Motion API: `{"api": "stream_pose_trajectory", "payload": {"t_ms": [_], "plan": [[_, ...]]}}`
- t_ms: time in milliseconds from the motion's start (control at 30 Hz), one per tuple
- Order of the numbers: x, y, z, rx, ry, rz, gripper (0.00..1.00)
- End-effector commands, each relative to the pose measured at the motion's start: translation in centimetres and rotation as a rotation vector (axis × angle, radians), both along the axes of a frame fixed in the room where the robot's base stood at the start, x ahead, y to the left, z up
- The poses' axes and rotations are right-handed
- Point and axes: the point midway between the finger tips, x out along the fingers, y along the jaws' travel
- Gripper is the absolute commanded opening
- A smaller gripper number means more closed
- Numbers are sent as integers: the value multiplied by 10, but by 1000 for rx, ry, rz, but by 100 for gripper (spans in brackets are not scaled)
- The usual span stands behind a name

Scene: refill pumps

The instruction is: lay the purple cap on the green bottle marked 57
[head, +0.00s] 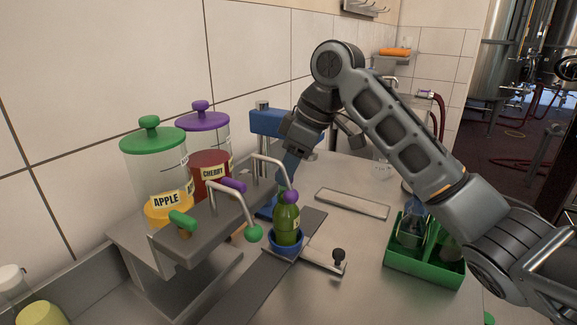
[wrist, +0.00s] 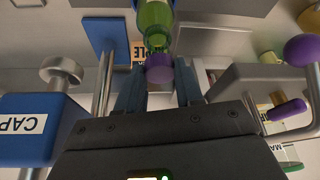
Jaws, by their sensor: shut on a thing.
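The green bottle (head: 286,222) stands upright in a blue cup-shaped holder (head: 285,245) on the counter. Its label is too small to read. In the wrist view, the purple cap (wrist: 159,69) is between my gripper's (wrist: 158,85) two fingers, which are shut on it. The green bottle (wrist: 154,22) shows just beyond the cap, neck toward it; I cannot tell whether they touch. In the head view my gripper (head: 287,172) points down just behind and above the bottle's top.
A tap bar (head: 210,220) carries purple and green handles, with a green spout tip (head: 254,233) left of the bottle. A blue cap dispenser (head: 270,122) stands behind. Jars (head: 155,170) stand at left.

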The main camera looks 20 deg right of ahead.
Motion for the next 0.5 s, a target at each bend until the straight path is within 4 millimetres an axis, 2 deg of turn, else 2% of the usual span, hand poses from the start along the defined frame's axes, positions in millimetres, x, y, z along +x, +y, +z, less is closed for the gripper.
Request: {"api": "stream_pose_trajectory", "payload": {"t_ms": [500], "plan": [[-1,-1,1,1,1,-1,19]]}}
